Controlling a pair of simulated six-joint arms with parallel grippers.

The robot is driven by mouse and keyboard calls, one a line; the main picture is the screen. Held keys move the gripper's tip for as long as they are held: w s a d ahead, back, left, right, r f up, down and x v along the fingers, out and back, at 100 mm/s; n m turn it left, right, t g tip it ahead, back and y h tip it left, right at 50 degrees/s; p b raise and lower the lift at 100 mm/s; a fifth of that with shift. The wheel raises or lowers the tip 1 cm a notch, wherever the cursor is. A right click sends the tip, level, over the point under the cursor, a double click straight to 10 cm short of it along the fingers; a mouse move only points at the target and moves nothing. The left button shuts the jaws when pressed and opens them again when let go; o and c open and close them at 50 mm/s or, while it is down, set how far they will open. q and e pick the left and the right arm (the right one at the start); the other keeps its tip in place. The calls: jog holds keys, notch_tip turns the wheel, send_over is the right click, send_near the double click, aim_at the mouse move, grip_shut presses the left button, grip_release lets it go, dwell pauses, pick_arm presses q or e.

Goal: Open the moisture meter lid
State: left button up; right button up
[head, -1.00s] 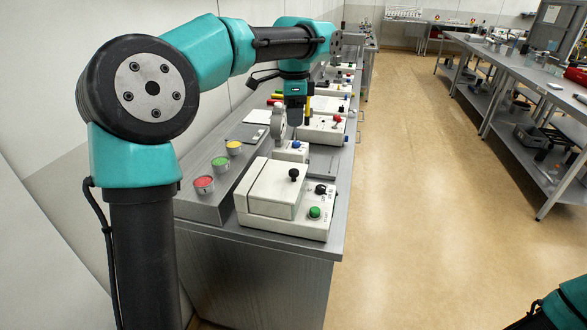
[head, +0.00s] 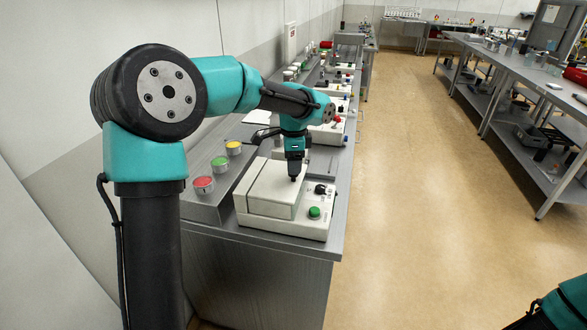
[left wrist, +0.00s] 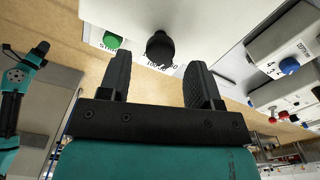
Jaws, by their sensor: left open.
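The moisture meter (head: 318,222) is a white box at the near end of the left bench, with a raised white lid block (head: 272,186) that is shut. A black knob (left wrist: 160,47) on the lid shows in the left wrist view. My left gripper (head: 294,172) points down over the lid at the knob and largely hides it in the head view. My right gripper is out of view.
The meter's front has a green button (head: 314,212) and a dark knob (head: 320,189). Red (head: 203,185), green (head: 219,163) and yellow (head: 233,148) buttons sit on a grey panel to its left. More white devices stand further along the bench. The aisle to the right is clear.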

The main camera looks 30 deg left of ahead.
aim_at(280, 183)
pick_arm(q)
jog(key=shift+f, duration=1.35)
jog(key=shift+c, duration=0.3)
grip_shut()
